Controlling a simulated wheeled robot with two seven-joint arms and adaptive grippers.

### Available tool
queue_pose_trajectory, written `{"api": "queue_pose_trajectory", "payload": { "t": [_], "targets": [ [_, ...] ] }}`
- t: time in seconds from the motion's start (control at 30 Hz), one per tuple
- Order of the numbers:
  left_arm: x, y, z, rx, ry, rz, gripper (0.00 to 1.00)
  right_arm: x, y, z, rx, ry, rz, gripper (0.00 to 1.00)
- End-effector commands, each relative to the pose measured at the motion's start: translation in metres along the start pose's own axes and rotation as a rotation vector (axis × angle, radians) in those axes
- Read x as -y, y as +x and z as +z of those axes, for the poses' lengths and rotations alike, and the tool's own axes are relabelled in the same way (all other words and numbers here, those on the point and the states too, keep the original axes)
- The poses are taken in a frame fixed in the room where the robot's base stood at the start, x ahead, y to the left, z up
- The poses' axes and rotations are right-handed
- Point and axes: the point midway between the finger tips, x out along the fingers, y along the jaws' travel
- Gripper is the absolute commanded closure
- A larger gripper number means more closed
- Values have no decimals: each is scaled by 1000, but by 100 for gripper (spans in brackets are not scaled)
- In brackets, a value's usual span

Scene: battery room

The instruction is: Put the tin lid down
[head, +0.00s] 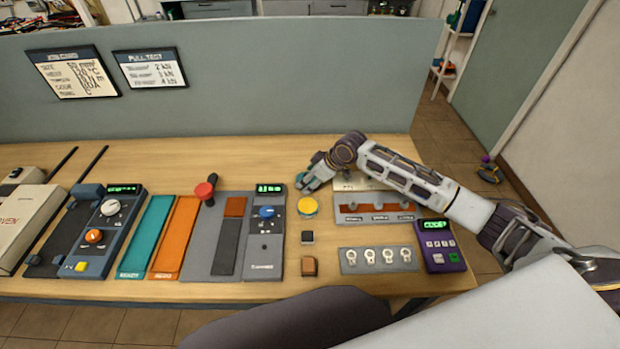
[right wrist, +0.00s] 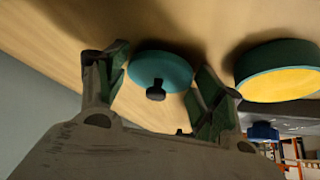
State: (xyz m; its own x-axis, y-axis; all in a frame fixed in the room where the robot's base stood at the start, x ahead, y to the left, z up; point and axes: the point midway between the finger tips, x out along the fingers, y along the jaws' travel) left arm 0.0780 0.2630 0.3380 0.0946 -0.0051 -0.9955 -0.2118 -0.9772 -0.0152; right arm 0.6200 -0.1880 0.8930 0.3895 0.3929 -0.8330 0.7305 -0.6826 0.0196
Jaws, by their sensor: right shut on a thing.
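The tin lid (right wrist: 160,72) is a round teal disc with a dark knob. In the right wrist view it lies between the two fingers of my right gripper (right wrist: 158,85), which is shut on it with a finger at each side. In the head view my right gripper (head: 308,174) is low over the back of the table, and the lid is mostly hidden by the fingers. The open tin (head: 307,207), teal outside and yellow inside, stands just in front of the gripper; it also shows in the right wrist view (right wrist: 285,80). I cannot tell whether the lid touches the table.
A grey panel with a brown strip (head: 378,208) lies right of the tin. A grey machine with a blue knob (head: 266,235) is to its left. A small dark block (head: 307,237) and a brown block (head: 308,266) lie in front. Wood behind the gripper is clear up to the partition (head: 250,85).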

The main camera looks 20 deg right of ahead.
Motion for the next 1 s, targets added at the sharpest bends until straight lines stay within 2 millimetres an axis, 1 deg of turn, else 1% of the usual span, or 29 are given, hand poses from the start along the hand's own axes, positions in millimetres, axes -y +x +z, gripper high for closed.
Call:
{"api": "queue_pose_trajectory", "payload": {
  "t": [0.03,0.23,0.27,0.33,0.37,0.5,1.0],
  "targets": [
    [1,0,1,1,1,-1,60,2,5,5,9,1,-4,47],
    [3,0,2,2,2,-3,60,3,9,10,14,2,-6,46],
    [3,0,2,2,2,-3,60,3,10,11,15,2,-6,49],
    [3,0,2,2,2,-3,60,3,10,12,17,2,-6,49],
    [3,0,2,2,2,-3,60,4,11,12,19,2,-7,30],
    [3,0,2,3,2,-3,60,3,11,14,22,3,-7,12],
    [2,0,2,2,2,-2,60,2,6,9,16,2,-4,11]
  ]
}}
